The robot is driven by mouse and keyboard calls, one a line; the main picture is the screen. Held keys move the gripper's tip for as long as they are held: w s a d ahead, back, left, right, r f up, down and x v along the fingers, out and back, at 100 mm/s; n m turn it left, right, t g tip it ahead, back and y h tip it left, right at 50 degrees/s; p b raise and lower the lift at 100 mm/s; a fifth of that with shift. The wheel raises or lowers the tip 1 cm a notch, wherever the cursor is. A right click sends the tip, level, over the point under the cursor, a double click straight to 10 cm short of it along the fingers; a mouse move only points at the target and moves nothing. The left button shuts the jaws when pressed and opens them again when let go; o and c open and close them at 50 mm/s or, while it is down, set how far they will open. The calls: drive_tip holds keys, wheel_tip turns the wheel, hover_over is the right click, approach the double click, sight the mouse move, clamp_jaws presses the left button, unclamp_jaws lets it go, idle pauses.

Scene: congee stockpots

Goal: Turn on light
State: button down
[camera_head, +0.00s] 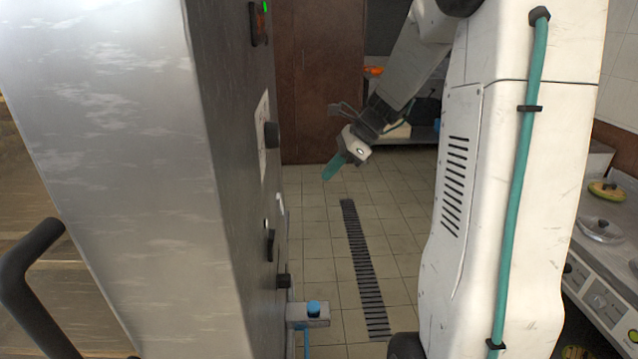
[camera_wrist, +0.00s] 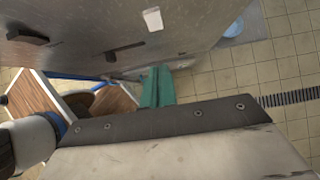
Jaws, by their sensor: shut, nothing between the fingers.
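A tall brushed-metal appliance (camera_head: 130,150) fills the left of the head view. Its dark side panel carries a switch (camera_head: 258,22) with a small green lit spot at the top, a black round knob (camera_head: 271,135) below that, and a dark handle-like control (camera_head: 270,245) lower down. No control is clearly marked as the light's. My gripper (camera_head: 333,167) has green fingers that are shut and empty, in the air right of the panel. In the wrist view the closed fingers (camera_wrist: 157,86) appear below a white piece (camera_wrist: 152,18) and a black bar (camera_wrist: 125,51) on the metal face; contact is not visible.
A grey box with a blue knob (camera_head: 314,308) juts out low beside the panel. A black door handle (camera_head: 35,285) is at the lower left. A counter with a stove (camera_head: 605,290) stands at the right. The tiled floor (camera_head: 315,235) with a drain grate (camera_head: 365,270) is clear.

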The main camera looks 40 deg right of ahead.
sight(281, 204)
drive_tip(key=shift+s+d+r, duration=0.15)
drive_tip(key=shift+d+r, duration=0.05)
drive_tip(key=shift+r, duration=0.15)
drive_tip(key=shift+s+d+f, duration=0.1)
drive_tip(key=shift+s+f, duration=0.05)
drive_tip(key=shift+f, duration=0.55)
drive_tip(key=shift+f, duration=0.1)
drive_tip(key=w+a+r+x, duration=0.1)
drive_tip(key=a+x, duration=0.1)
drive_tip(key=x, duration=1)
drive_tip(key=shift+w, duration=0.25)
drive_tip(key=shift+r, duration=0.1)
